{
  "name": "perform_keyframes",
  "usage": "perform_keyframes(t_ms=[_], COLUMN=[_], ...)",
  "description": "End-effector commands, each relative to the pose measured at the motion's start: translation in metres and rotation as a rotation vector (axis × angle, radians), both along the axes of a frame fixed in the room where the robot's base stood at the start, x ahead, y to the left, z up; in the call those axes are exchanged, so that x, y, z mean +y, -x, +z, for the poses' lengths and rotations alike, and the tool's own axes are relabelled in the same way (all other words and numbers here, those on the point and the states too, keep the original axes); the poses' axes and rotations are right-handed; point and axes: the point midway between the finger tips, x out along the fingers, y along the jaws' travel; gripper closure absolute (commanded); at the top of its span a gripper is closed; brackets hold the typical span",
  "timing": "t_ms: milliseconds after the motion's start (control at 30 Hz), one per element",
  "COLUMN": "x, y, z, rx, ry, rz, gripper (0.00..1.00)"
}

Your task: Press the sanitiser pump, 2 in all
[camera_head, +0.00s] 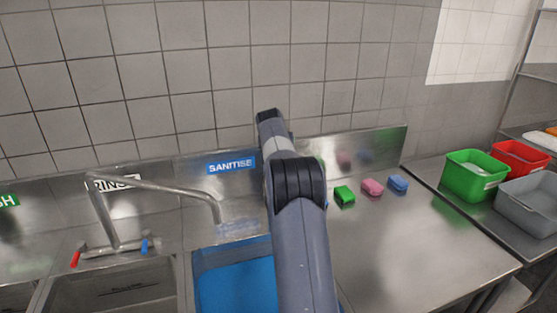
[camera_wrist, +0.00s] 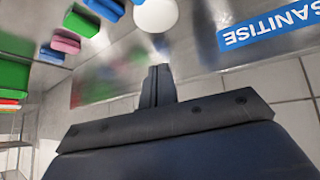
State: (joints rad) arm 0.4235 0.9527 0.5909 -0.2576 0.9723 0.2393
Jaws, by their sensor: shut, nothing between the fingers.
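In the wrist view a white rounded object (camera_wrist: 155,14) shows at the top edge, cut off by the frame. It may be part of the sanitiser pump, but its shape is not clear enough to tell. My gripper (camera_wrist: 156,72) is shut and empty, with its fingertips pointing towards the white object and apart from it in the picture. In the head view my arm covers the area right of the blue basin, so neither the pump nor the gripper's fingers can be seen there. A blue SANITISE sign (camera_head: 231,165) is on the steel splashback; it also shows in the wrist view (camera_wrist: 270,27).
A blue basin (camera_head: 207,285) and a curved tap (camera_head: 160,188) lie left of my arm. Green (camera_head: 344,195), pink (camera_head: 372,187) and blue (camera_head: 398,183) blocks stand on the steel counter (camera_head: 420,235). Green (camera_head: 470,180), red (camera_head: 515,157) and grey (camera_head: 525,205) bins are at right.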

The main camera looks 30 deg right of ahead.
Motion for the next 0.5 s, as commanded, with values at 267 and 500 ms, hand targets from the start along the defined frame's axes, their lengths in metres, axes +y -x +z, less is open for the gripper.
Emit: perform_keyframes(t_ms=[267, 500], x=[-0.006, -0.007], y=[-0.003, -0.005], z=[0.026, 0.041], rx=[-0.307, -0.406], ry=[-0.382, -0.505], rz=[-0.148, -0.189], gripper=[1.00, 1.00])
